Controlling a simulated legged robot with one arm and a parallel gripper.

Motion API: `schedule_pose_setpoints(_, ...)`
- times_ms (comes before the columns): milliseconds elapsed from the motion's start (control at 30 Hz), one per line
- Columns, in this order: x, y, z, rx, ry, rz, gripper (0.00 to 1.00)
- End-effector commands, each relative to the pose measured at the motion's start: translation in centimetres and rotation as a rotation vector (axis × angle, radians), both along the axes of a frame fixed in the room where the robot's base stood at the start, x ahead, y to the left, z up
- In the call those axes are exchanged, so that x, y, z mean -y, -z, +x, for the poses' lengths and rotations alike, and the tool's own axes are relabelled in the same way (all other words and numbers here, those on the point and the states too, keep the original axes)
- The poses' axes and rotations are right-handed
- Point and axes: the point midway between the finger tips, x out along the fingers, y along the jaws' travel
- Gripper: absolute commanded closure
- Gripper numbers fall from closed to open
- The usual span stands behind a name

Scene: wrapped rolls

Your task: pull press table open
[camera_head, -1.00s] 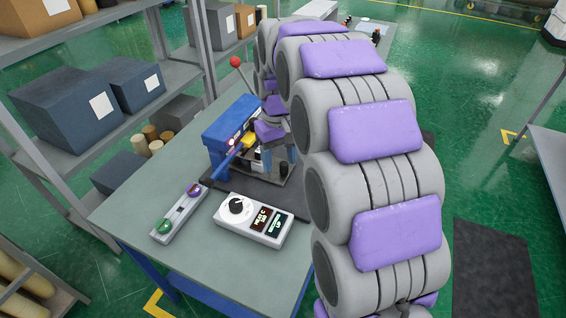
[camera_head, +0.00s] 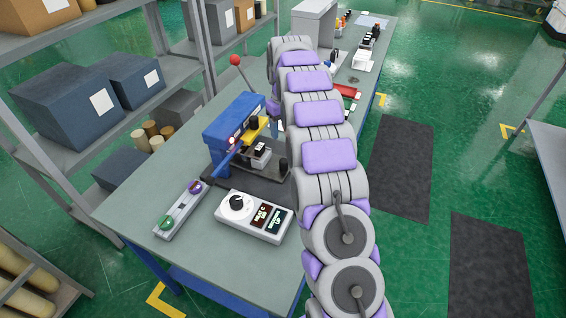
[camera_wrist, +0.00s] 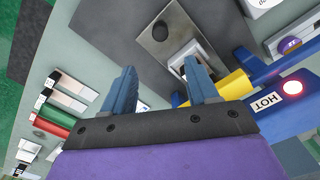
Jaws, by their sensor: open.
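The blue press (camera_head: 228,125) stands on the workbench, with a red-balled lever and a yellow part. Its metal press table (camera_head: 268,170) lies low at the front, with a black upright knob (camera_head: 283,164). In the wrist view, the metal table (camera_wrist: 150,50) and black knob (camera_wrist: 160,30) appear beyond my gripper (camera_wrist: 160,68). My gripper is open, with the blue fingers apart and nothing between them. The knob lies past the fingertips, not gripped. A white block on the table shows near the right finger. In the head view my gripper is mostly hidden behind my arm.
A control box (camera_head: 253,216) with a dial and a two-button box (camera_head: 181,208) sit at the bench front. In the wrist view, the yellow part (camera_wrist: 235,85) and blue press body marked HOT (camera_wrist: 272,112) are close to the right finger. Shelves stand left.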

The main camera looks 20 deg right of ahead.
Motion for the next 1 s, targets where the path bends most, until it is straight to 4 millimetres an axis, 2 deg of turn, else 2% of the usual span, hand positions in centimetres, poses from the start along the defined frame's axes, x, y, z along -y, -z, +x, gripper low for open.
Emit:
schedule_pose_setpoints(600,0.0,12.3,-0.1,-0.005,0.000,0.001,0.41)
schedule_pose_setpoints(800,0.0,15.0,-0.1,-0.002,0.001,0.001,0.41)
schedule_pose_setpoints(1000,0.0,16.1,-0.1,-0.002,0.001,0.001,0.41)
